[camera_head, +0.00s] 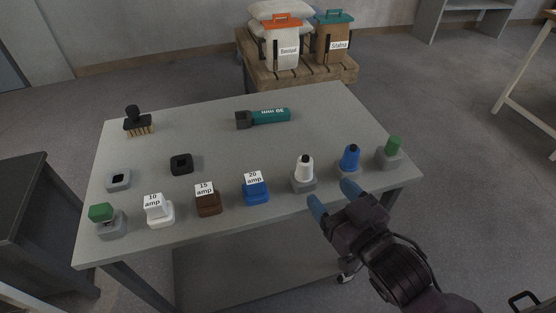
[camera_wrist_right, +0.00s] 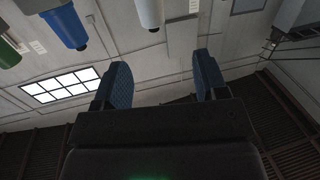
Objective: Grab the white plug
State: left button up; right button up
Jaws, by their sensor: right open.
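The white plug (camera_head: 304,167) has a black tip and stands upright in a grey base near the table's front edge, right of the middle. It also shows in the right wrist view (camera_wrist_right: 149,12), cut off at the top edge. My right gripper (camera_head: 334,199) is open and empty at the front edge, just in front and to the right of the white plug, apart from it. Its two blue fingers point toward the table, and the right wrist view (camera_wrist_right: 160,68) shows a clear gap between them. My left gripper is not in view.
Right of the white plug stand a blue plug (camera_head: 349,157) and a green one (camera_head: 393,146). To its left are a blue 20 amp block (camera_head: 256,190), a brown 15 amp block (camera_head: 208,203) and a white 10 amp block (camera_head: 158,212). A teal torch-like tool (camera_head: 264,118) lies behind.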

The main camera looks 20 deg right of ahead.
aim_at(310, 167)
jog(key=shift+m, duration=0.3)
jog(key=x, duration=0.5)
jog(key=shift+w+f+b, duration=0.1)
jog(key=shift+w+b, duration=0.05)
jog(key=shift+b, duration=0.2)
jog(key=shift+d+f+b+x, duration=0.1)
jog(key=shift+d+b+x, duration=0.1)
jog(key=shift+x, duration=0.5)
jog(key=shift+d+f+b+x, duration=0.1)
jog(key=shift+b+x, duration=0.05)
jog(key=shift+x, duration=0.6)
jog(key=shift+d+f+b+x, duration=0.1)
jog(key=shift+b+x, duration=0.1)
jog(key=shift+x, duration=0.5)
jog(key=shift+w+a+r, duration=0.1)
jog(key=shift+w+r, duration=0.05)
jog(key=shift+w, duration=0.5)
jog(key=c, duration=0.9)
jog(key=shift+c, duration=0.8)
